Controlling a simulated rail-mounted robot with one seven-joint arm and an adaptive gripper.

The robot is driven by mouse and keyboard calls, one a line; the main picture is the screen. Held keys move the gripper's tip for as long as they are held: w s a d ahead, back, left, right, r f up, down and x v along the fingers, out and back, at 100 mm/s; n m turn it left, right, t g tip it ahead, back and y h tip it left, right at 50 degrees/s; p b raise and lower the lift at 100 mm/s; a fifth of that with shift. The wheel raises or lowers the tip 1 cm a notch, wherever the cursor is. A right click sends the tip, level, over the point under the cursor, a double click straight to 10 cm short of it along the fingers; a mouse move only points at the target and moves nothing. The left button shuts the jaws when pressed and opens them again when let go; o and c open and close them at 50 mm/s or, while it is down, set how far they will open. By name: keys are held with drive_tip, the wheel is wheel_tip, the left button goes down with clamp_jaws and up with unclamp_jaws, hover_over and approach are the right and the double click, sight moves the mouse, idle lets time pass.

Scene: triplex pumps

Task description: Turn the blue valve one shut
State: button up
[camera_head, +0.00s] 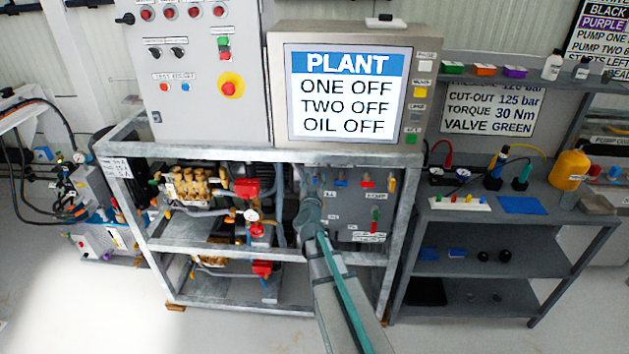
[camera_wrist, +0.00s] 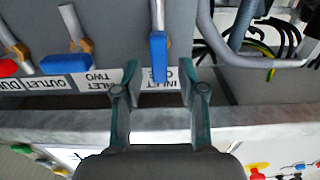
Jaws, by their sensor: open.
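In the wrist view, which looks upside down, the blue valve one (camera_wrist: 158,50) has a long blue lever on a grey pipe. Its lever lies in line with the pipe, above a partly hidden label reading INLET. My gripper (camera_wrist: 159,72) is open, with one finger on each side of the lever's end. Small gaps show between lever and fingers. In the head view my arm (camera_head: 325,270) reaches into the pump frame and largely hides the gripper and this valve.
A second blue lever (camera_wrist: 68,64), across its pipe, sits beside valve one over a label reading TWO. A red handle (camera_wrist: 8,67) lies farther left. A metal frame rail (camera_wrist: 60,125) runs close below the fingers. Dark hoses (camera_wrist: 225,40) hang at right. The plant screen (camera_head: 347,92) reads ONE OFF.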

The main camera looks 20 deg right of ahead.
clamp_jaws()
drive_tip(key=shift+m, duration=0.3)
drive_tip(key=m+b, duration=0.1)
drive_tip(key=m, duration=0.4)
drive_tip(key=d+m+b, duration=0.1)
drive_tip(key=m, duration=0.2)
drive_tip(key=shift+s+f+b, duration=0.35)
drive_tip(key=m+b, duration=0.1)
drive_tip(key=m, duration=0.1)
drive_tip(key=m+b, duration=0.1)
drive_tip(key=m, duration=0.1)
drive_tip(key=shift+s+d+f+m, duration=0.1)
drive_tip(key=shift+d+f+m, duration=0.1)
drive_tip(key=shift+f+m, duration=0.15)
drive_tip(key=m, duration=0.1)
drive_tip(key=m+b, duration=0.1)
drive_tip(key=m, duration=0.1)
drive_tip(key=m+b, duration=0.1)
drive_tip(key=shift+d+f+m, duration=0.1)
drive_tip(key=shift+f+m, duration=0.15)
